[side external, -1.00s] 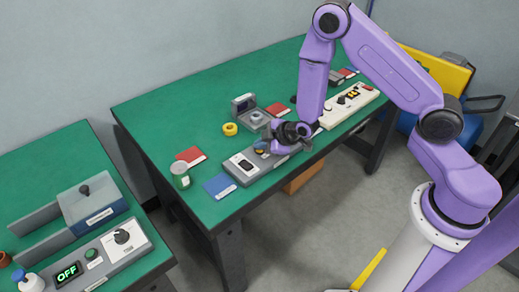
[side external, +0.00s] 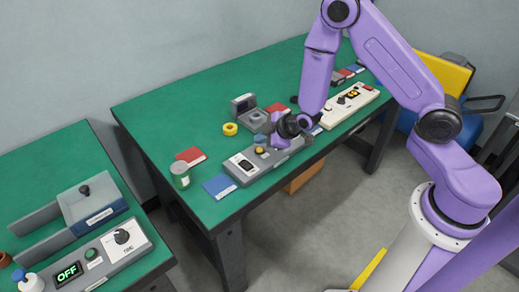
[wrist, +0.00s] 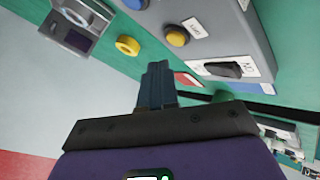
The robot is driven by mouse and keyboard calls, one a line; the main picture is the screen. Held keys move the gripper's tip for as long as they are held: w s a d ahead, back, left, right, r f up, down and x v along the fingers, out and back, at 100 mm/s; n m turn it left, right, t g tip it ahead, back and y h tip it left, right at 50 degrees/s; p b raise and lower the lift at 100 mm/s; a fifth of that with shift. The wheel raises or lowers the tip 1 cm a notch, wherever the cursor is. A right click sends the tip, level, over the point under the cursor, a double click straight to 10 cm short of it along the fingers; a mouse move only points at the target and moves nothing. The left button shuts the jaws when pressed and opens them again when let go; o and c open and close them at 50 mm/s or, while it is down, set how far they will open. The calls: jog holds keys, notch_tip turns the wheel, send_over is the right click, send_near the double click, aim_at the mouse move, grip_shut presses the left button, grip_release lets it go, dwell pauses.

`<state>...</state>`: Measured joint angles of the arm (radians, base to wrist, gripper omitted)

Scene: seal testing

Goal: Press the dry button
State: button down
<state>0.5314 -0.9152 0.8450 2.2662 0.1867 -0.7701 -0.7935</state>
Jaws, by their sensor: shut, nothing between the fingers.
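A grey control panel (side external: 243,172) lies near the front edge of the green table. A yellow button (wrist: 177,37) and a blue button (wrist: 135,3) show on it in the wrist view, the blue one cut by the top edge. The yellow one has a white label (wrist: 197,28), whose print I cannot read for certain. A black rocker switch (wrist: 224,70) sits at the panel's other end. My gripper (wrist: 156,68) has its fingers together and empty. In the side view my gripper (side external: 272,127) is over the panel's far end, and the fingertips look apart from the buttons.
A yellow ring (side external: 230,129) and a grey device (side external: 246,105) stand behind the panel. A green can (side external: 180,176), a blue card (side external: 220,186) and a red card (side external: 191,156) lie left. A white panel (side external: 349,106) is right. Another table (side external: 45,160) holds an OFF display (side external: 68,272).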

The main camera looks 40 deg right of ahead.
aim_at(262, 151)
jog(key=shift+r, duration=2.05)
jog(key=s+a+r+g+y, duration=0.1)
jog(key=s+a+r+g, duration=0.25)
jog(key=s, duration=0.55)
jog(key=s+a+r+g, duration=0.2)
jog(key=s+a+r, duration=0.25)
jog(key=s, duration=0.45)
jog(key=s+d+r+g+h, duration=0.1)
jog(key=s+d+r, duration=0.1)
jog(key=s, duration=0.3)
jog(key=s+d+r+g, duration=0.1)
jog(key=s+d+r, duration=0.1)
jog(key=s+d, duration=0.2)
jog(key=s+d+r+n+g+h, duration=0.1)
jog(key=s+d+r, duration=0.1)
jog(key=s, duration=0.5)
jog(key=shift+d+r+h, duration=0.15)
jog(key=shift+d+h, duration=0.15)
jog(key=shift+d, duration=0.15)
